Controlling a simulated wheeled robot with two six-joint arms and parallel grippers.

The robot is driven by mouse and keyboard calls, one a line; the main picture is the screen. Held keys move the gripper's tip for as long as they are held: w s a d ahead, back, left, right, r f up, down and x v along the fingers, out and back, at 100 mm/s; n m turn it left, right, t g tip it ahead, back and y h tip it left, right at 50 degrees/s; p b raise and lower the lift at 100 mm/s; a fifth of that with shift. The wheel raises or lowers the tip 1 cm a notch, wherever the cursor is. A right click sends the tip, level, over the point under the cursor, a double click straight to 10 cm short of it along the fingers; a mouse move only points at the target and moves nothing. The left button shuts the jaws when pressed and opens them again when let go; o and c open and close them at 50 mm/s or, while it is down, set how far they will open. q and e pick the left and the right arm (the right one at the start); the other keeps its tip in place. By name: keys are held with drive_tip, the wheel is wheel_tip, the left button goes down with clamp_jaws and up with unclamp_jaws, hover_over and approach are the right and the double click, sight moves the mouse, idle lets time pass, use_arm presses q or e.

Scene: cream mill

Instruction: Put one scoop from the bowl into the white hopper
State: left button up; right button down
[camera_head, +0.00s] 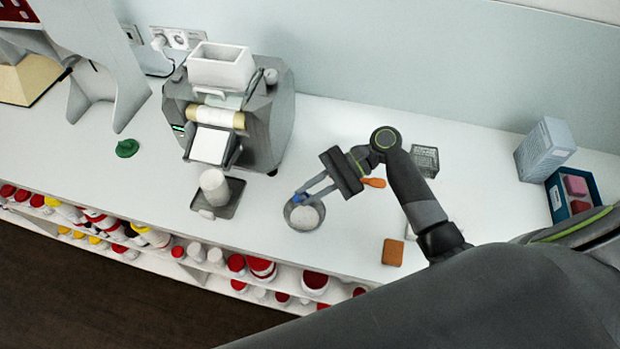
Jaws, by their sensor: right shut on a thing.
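The white hopper (221,68) is an open-topped box on top of the grey mill (270,125). The round grey bowl (304,224) stands on the counter right of the mill, with a pale white fill in it. My right gripper (304,196) reaches down over the bowl's back rim. Its fingers are shut on a small blue piece, which looks like the scoop (298,198). The rest of the scoop is hidden or too small to tell, and I cannot tell whether it carries anything. My left gripper is not in view.
A white cup (213,187) stands on a dark tray (231,208) before the mill. An orange-handled tool (374,183) lies beside my gripper. A brown block (393,252), wire basket (425,160) and blue box (560,202) are to the right. A green item (127,148) lies left.

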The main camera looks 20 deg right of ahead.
wheel_tip(320, 180, down, 8)
drive_tip(key=b, duration=0.3)
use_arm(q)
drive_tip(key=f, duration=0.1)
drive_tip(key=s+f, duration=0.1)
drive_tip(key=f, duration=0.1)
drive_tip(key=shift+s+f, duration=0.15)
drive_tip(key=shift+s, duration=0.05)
use_arm(e)
drive_tip(key=shift+s+f, duration=0.1)
drive_tip(key=shift+f, duration=0.25)
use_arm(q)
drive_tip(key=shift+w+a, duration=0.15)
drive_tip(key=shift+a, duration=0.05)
use_arm(e)
drive_tip(key=shift+s+f, duration=0.1)
drive_tip(key=shift+f, duration=0.05)
idle(0.4)
